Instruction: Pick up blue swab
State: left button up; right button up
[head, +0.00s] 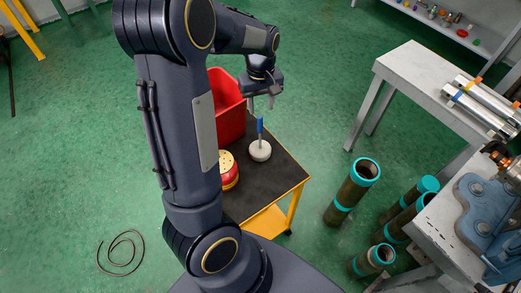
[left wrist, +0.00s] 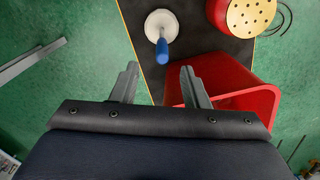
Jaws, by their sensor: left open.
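The blue swab (head: 261,126) has a blue handle and a round white head (head: 260,150). It stands upright, head down, on the black top of a small yellow cart (head: 285,182). In the left wrist view the blue handle (left wrist: 162,50) points toward the camera, above the gap between the fingers. My left gripper (head: 262,103) is open and empty, above the swab and just behind it. Its two fingers (left wrist: 160,78) also show in the left wrist view, apart from the handle. My right gripper is not in view.
A red bin (head: 228,105) stands on the cart close behind the swab. A red and yellow holder with a dotted top (head: 228,168) sits to its left. Pipes with teal bands (head: 352,190) stand on the floor at right, near a grey table (head: 425,75).

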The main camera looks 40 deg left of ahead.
aim_at(260, 117)
pick_arm(q)
notch_tip(260, 117, down, 8)
jog(key=shift+a+r, duration=0.1)
jog(key=shift+a, duration=0.05)
dwell(0.3)
jog(key=shift+c, duration=0.4)
grip_shut()
